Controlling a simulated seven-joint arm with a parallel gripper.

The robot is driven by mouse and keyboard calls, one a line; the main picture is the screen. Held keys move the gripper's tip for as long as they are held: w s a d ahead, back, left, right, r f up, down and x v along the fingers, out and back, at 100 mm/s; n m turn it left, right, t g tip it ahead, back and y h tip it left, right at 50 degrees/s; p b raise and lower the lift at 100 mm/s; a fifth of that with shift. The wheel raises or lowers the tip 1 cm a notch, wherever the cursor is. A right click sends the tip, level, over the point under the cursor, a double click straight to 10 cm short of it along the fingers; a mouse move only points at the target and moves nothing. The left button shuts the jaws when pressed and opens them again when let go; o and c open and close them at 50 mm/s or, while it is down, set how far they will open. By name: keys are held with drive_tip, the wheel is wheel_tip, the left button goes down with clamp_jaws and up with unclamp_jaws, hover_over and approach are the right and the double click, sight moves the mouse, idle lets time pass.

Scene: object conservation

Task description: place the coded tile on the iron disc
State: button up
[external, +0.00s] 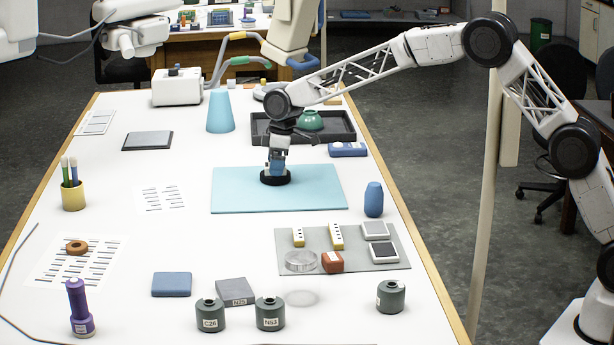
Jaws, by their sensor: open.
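A black round disc (275,179), which looks like the iron disc, lies on the light blue mat (325,200). My gripper (276,169) points down directly over the disc, its fingertips at or just above it. The jaws are open. A small blue patch shows at the fingertips; I cannot tell whether it is part of the gripper or a separate piece. I cannot tell for sure which thing is the coded tile. A flat grey block (235,290) with a printed code lies at the front, and two pale yellow dotted tiles (298,237) (336,237) lie on a grey plate.
The grey plate (385,259) also bears a clear dish, a red-brown block and two square pieces. Dark labelled weights (210,316) stand at the front. A blue vase (373,199) stands right of the mat. A black tray (340,135) with a green bowl lies behind.

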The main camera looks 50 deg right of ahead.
drive_tip(key=shift+r, duration=0.1)
wheel_tip(320, 180, up, 12)
drive_tip(key=s+d, duration=0.1)
drive_tip(key=shift+s+d, duration=0.15)
idle(0.5)
idle(0.4)
idle(0.4)
drive_tip(key=s+d+r+m, duration=0.2)
drive_tip(key=s+d+r, duration=0.25)
drive_tip(key=s, duration=0.65)
drive_tip(key=s+d+r+m+t, duration=0.1)
drive_tip(key=s+d+r, duration=0.2)
drive_tip(key=s+d, duration=0.55)
drive_tip(key=s+d+r+m, duration=0.2)
drive_tip(key=s+d+r, duration=0.15)
drive_tip(key=s, duration=1.05)
drive_tip(key=s+d+f+m, duration=0.1)
drive_tip(key=s+d+f, duration=0.1)
drive_tip(key=s, duration=1)
drive_tip(key=s+d+f+m+h, duration=0.1)
drive_tip(key=s+f, duration=0.4)
drive_tip(key=s, duration=0.7)
drive_tip(key=s+d+f+m, duration=0.2)
drive_tip(key=s+d+f, duration=0.1)
drive_tip(key=s, duration=0.9)
drive_tip(key=shift+d+f, duration=0.35)
drive_tip(key=shift+d, duration=0.25)
